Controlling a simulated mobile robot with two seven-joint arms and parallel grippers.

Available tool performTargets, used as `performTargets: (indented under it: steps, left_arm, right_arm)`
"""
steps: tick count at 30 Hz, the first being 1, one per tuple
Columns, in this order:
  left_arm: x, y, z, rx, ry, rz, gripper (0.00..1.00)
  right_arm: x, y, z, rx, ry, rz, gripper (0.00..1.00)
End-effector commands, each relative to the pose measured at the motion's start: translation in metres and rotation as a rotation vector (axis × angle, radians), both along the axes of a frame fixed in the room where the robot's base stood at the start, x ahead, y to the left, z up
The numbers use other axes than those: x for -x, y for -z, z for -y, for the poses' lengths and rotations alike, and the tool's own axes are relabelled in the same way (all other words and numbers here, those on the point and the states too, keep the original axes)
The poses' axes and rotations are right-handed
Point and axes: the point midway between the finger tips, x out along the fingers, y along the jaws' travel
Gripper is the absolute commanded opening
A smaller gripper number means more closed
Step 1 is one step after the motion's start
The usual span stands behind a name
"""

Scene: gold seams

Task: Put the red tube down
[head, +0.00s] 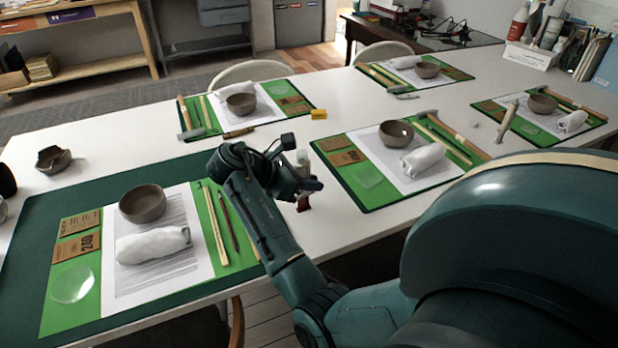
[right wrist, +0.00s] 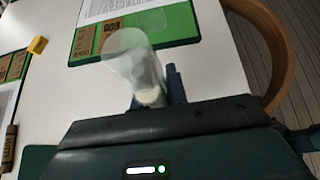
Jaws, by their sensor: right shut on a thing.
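My right gripper (head: 308,186) is above the white table, in the gap between the large front-left mat and the middle mat. It is shut on a small tube. In the head view a dark red part of the tube (head: 303,203) shows just below the fingers. In the right wrist view the held thing (right wrist: 150,94) looks pale and partly see-through, standing out between the dark fingers (right wrist: 160,92); no red shows there. I cannot tell whether the tube touches the table. My left gripper is not in view.
The white table (head: 110,140) has bare room left of the gripper. Green mats carry grey-brown bowls (head: 143,203), white rolled cloths (head: 153,245) and sticks. A small yellow block (head: 319,113) lies behind the gripper. A wooden chair back (right wrist: 262,45) is beside the table edge.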

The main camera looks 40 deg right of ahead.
Motion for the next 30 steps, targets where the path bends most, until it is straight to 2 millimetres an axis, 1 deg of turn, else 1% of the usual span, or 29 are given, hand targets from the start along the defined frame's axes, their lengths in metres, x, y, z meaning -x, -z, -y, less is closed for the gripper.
performTargets:
  steps: [4, 9, 10, 17, 26, 29, 30]
  left_arm:
    - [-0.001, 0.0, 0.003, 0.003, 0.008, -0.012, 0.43]
    - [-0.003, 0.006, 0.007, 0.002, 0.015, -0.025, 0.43]
    - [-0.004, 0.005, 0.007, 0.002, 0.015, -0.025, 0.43]
    - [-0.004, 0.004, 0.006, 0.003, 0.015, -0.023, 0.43]
    - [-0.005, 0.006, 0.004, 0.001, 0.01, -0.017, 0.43]
    - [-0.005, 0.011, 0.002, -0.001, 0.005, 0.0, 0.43]
    - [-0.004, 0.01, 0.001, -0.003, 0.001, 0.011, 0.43]
  right_arm:
    - [0.001, 0.005, 0.0, -0.003, 0.0, -0.004, 0.0]
    - [0.001, 0.01, 0.0, -0.005, 0.0, -0.006, 0.0]
    - [0.001, 0.011, 0.0, -0.005, 0.0, -0.008, 0.16]
    - [0.001, 0.01, 0.0, -0.003, 0.0, -0.004, 0.35]
    - [0.0, 0.007, 0.0, -0.001, 0.0, -0.001, 0.36]
    - [0.0, 0.002, 0.0, -0.001, 0.001, 0.003, 0.36]
    - [0.0, -0.002, -0.001, -0.001, 0.001, 0.006, 0.36]
